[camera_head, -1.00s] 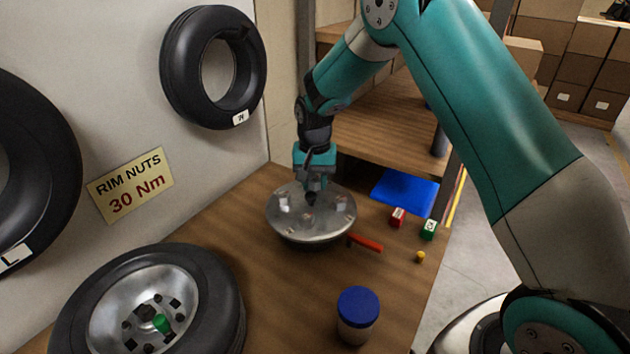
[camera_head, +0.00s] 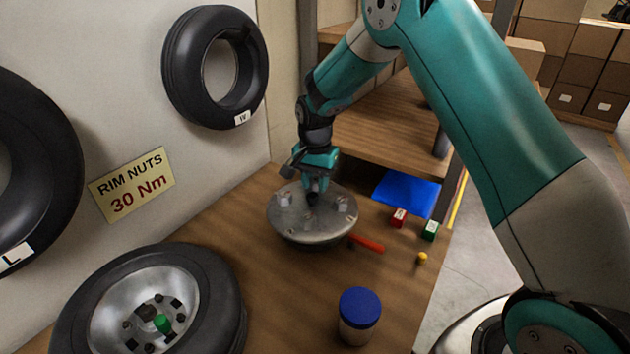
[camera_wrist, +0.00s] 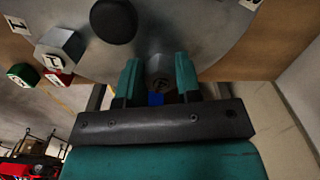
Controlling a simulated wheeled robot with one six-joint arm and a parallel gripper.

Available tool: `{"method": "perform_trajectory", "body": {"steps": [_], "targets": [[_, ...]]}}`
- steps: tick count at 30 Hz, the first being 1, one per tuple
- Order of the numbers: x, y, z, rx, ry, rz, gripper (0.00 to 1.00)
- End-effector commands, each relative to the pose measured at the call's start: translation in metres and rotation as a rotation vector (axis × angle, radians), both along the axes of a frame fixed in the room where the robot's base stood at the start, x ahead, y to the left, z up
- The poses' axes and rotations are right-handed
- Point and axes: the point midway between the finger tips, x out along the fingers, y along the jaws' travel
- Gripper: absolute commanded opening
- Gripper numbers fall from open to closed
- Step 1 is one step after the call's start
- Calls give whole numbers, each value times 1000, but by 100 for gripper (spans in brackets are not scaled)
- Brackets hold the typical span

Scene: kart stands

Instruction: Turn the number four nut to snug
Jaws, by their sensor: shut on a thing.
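A round silver plate (camera_head: 312,228) lies on the wooden bench, with a black knob (camera_head: 312,199) at its middle and pale nuts around it. One nut (camera_head: 285,198) shows at left and another (camera_head: 342,203) at right. My gripper (camera_head: 318,190) points down behind the knob. In the wrist view, my gripper's teal fingers (camera_wrist: 159,78) are shut on a grey nut (camera_wrist: 159,68) on the plate. I cannot read a number on this nut. Another hex nut (camera_wrist: 60,45) stands to its left, apart from the fingers.
A red handle (camera_head: 367,243) sticks out at the plate's right. A red block (camera_head: 398,218), a green block (camera_head: 430,230), a yellow piece (camera_head: 422,257), a blue-lidded jar (camera_head: 359,315) and a blue mat (camera_head: 405,193) lie around. A tyred wheel (camera_head: 225,300) lies front left.

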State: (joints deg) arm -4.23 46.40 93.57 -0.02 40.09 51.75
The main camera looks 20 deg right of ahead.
Motion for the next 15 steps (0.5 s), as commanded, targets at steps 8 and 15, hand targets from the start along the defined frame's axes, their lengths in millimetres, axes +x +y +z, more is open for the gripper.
{"method": "perform_trajectory", "body": {"steps": [8, 15], "targets": [[1, 0, 2, 0, -4, -2, 55], [1, 0, 1, -1, -2, 0, 57]]}}
